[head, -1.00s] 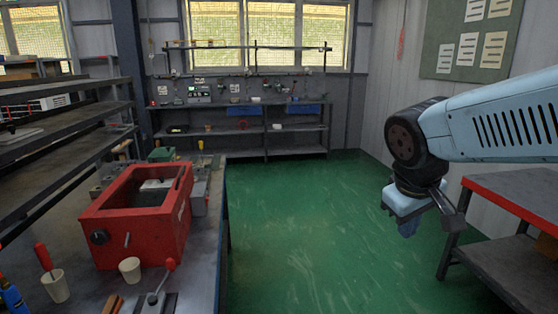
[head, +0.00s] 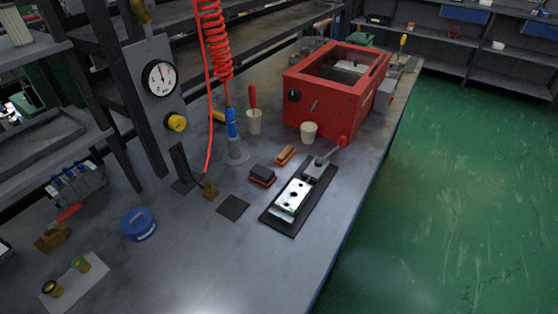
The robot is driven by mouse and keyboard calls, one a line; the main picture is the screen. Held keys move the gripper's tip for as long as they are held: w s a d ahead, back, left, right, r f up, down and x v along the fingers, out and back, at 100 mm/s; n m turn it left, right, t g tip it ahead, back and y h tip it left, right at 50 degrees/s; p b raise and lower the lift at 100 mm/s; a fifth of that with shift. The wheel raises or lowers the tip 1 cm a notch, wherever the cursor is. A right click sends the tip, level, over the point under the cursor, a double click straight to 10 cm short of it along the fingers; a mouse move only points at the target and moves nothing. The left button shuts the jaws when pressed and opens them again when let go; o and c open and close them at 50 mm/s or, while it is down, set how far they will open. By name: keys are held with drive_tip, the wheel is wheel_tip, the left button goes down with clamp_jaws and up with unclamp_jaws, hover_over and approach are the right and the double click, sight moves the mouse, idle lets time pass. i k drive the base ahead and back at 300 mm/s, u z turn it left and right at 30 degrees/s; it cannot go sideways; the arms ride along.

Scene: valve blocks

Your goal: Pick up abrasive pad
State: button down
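A small dark block with a reddish lower edge (head: 262,175) lies on the grey workbench (head: 290,255); it looks like the abrasive pad, though I cannot tell for certain. It sits left of a dark plate that carries a light metal valve block (head: 293,196). A thin dark square (head: 233,207) lies flat on the bench just in front and to the left of it. An orange-brown brush-like block (head: 285,155) lies behind it. My gripper is not in view now.
A red open-topped box (head: 335,90) stands behind, with cream cups (head: 309,132) near it. A red coiled hose (head: 212,40) hangs above the bench. A blue round container (head: 138,224) is at left. The front bench is clear.

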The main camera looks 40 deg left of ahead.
sight(260, 174)
drive_tip(key=z, duration=1)
drive_tip(key=i, duration=0.1)
drive_tip(key=u, duration=2.9)
drive_tip(key=k, duration=0.75)
drive_tip(key=u, duration=0.25)
drive_tip(key=i, duration=0.75)
drive_tip(key=z, duration=0.1)
